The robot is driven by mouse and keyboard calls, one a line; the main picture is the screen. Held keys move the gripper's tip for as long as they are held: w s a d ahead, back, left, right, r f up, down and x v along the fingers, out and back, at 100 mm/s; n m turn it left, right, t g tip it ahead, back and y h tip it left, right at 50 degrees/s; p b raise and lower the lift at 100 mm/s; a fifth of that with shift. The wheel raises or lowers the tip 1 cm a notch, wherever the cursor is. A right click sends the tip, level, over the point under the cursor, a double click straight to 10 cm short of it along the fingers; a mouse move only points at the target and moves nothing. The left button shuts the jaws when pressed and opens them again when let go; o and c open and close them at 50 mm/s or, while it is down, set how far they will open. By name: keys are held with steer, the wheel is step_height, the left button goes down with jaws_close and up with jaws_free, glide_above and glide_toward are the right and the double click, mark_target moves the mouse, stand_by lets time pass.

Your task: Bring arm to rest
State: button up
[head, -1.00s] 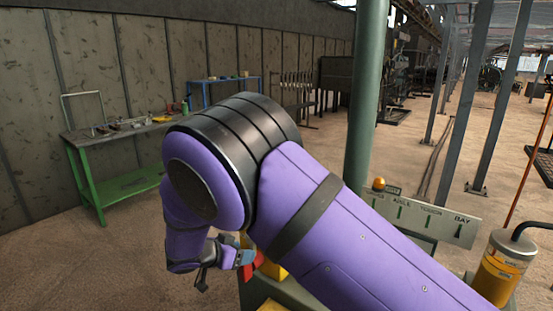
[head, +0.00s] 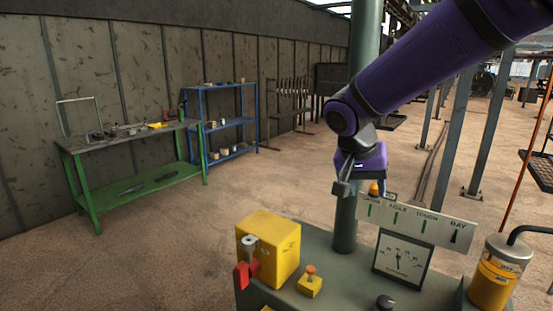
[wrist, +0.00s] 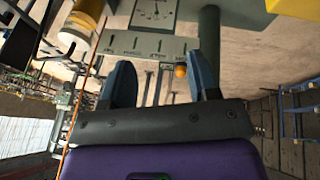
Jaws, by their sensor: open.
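My purple arm now reaches in from the upper right of the head view, with its wrist bent down. My gripper (head: 342,188) hangs in front of the green post, above the grey-green bench top. In the wrist view my gripper (wrist: 161,78) has its two dark fingers spread wide apart, with nothing held between them. The label board (wrist: 145,46) and an orange ball (wrist: 180,71) show beyond the fingers there. In the head view the orange ball (head: 375,189) is just right of and below the gripper, and I cannot tell the gap.
On the bench top (head: 325,262) stand a yellow box (head: 268,250) with a red lever (head: 241,275), a small yellow button block (head: 310,286), a dial gauge (head: 402,261) and a yellow canister (head: 496,272). The green post (head: 344,225) rises close behind. Open floor lies left.

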steer(key=s+d+r+n+t+y, duration=0.1)
steer(key=s+d+r+n+y, duration=0.1)
steer(key=s+d, duration=0.4)
steer(key=s+d+r+n+t+y, duration=0.1)
steer(key=s+d+r+n+y, duration=0.1)
steer(key=s, duration=1.5)
steer(key=d+r+n, duration=0.1)
steer(key=d+r, duration=0.1)
steer(key=d, duration=0.1)
steer(key=shift+s+d+t, duration=0.15)
steer(key=shift+d+t, duration=0.2)
steer(key=shift+t, duration=0.05)
steer(key=shift+r, duration=0.1)
